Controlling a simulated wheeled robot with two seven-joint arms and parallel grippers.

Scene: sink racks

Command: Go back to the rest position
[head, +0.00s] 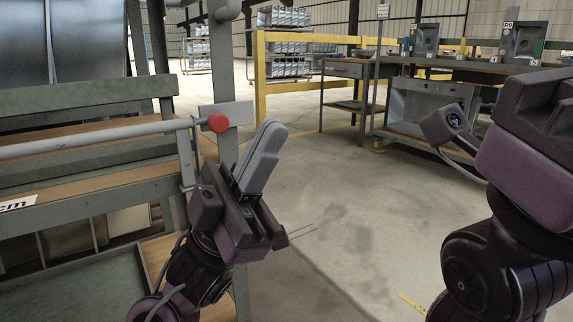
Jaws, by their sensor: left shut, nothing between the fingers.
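My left gripper (268,136) is left of the middle, its grey fingers pointing up and pressed together with nothing between them. It is in front of the grey rack's post, to the right of a bar with a red end cap (218,122); I cannot tell whether it touches the rack. My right gripper (538,118) is at the right edge; its dark and purple body shows, but its fingers cannot be made out, so I cannot tell its opening or whether it holds anything.
A grey rack with wooden shelves (100,131) fills the left side, close to my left arm. A workbench (345,70) and a grey sink unit (421,103) stand at the back right, near a yellow rail (350,39). The concrete floor (365,200) between my arms is clear.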

